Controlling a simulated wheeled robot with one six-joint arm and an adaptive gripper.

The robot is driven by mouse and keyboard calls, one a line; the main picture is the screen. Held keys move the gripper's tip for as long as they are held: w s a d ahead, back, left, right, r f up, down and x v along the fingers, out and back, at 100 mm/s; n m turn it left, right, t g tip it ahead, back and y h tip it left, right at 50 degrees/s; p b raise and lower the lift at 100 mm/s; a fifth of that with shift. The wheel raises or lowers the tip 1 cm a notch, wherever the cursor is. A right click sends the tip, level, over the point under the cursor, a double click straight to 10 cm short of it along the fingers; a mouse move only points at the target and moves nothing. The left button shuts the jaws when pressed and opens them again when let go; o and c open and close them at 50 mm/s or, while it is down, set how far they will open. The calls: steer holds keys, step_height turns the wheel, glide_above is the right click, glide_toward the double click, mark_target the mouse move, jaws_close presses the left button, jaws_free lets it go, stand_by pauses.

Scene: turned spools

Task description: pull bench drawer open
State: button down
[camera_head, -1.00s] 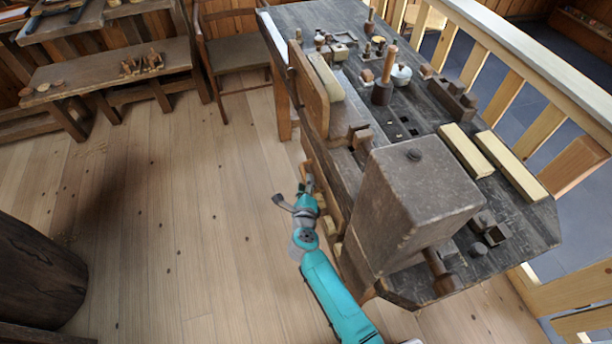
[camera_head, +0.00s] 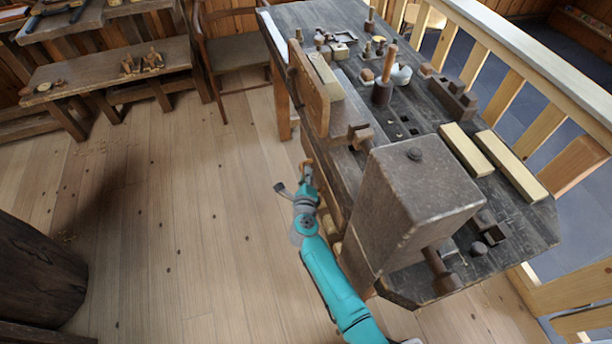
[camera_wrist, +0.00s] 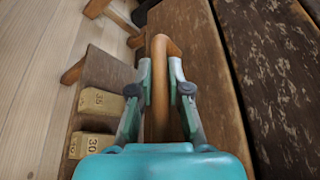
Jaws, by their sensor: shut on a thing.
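The workbench (camera_head: 345,170) stands right of my arm, with its drawer low on its left side. The drawer's curved orange-brown wooden handle (camera_wrist: 166,48) runs between my fingers in the wrist view. My gripper (camera_wrist: 160,85) is shut on this handle, one finger on each side. In the head view my gripper (camera_head: 307,178) is beside the bench's left side, below the top, and largely hides the handle. How far the drawer stands out cannot be told.
A large wooden vise block (camera_head: 415,200) rises from the bench close to my arm. Two numbered wooden blocks (camera_wrist: 98,102) (camera_wrist: 90,143) sit left of the handle. The floor (camera_head: 190,210) left of my arm is clear; a dark stump (camera_head: 35,270) stands far left.

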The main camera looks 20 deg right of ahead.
steer(key=shift+a, duration=0.15)
steer(key=a, duration=2.3)
steer(key=c, duration=1.1)
jaws_free()
steer(key=shift+d, duration=0.1)
steer(key=shift+c, duration=0.2)
steer(key=v, duration=1.2)
steer(key=shift+s, duration=0.1)
